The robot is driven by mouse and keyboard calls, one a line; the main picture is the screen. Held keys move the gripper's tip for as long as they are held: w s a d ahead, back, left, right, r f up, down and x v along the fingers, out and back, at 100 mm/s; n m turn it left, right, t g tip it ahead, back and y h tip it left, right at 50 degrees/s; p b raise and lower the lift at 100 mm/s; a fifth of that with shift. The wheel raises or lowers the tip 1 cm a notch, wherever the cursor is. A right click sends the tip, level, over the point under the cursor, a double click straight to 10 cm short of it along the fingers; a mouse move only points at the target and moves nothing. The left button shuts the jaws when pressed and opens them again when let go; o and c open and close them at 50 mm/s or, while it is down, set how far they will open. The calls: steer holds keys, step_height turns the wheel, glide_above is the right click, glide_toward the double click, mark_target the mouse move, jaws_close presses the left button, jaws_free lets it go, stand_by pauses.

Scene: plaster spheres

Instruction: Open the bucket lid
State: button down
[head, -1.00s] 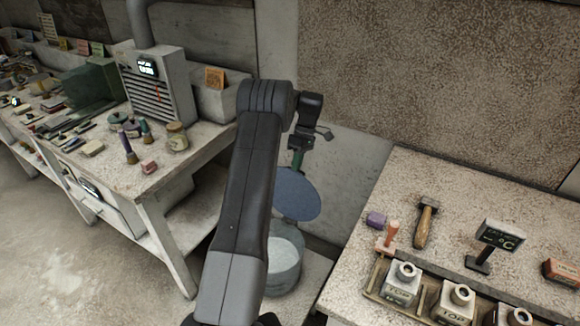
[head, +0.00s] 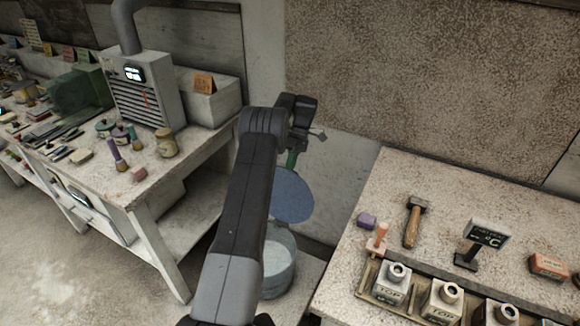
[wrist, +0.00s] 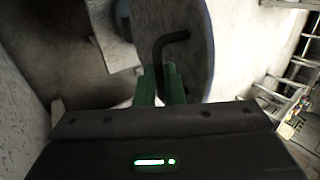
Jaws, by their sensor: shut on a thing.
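The bucket (head: 284,273) stands low between the two tables, partly hidden behind my arm. Its top is uncovered and pale contents show inside. The lid (head: 292,197) is a blue-grey round disc, tilted steeply and held above the bucket, apart from its rim as far as I can see. My gripper (head: 292,160) is above the lid with its green fingers pointing down. In the wrist view, the green fingers (wrist: 160,86) are shut on the lid's dark bent handle (wrist: 172,42), with the lid face (wrist: 199,62) just behind.
A workbench (head: 110,185) with a grey heater unit (head: 140,88), jars and brushes is on the left. The wall stands close behind the bucket.

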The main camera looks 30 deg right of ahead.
steer(key=shift+s+a+f, duration=0.1)
steer(key=shift+f, duration=0.4)
steer(key=c, duration=1.5)
jaws_free()
steer(key=shift+r, duration=0.2)
step_height(320, 180, up, 10)
steer(key=p, duration=0.6)
steer(key=shift+f, duration=0.1)
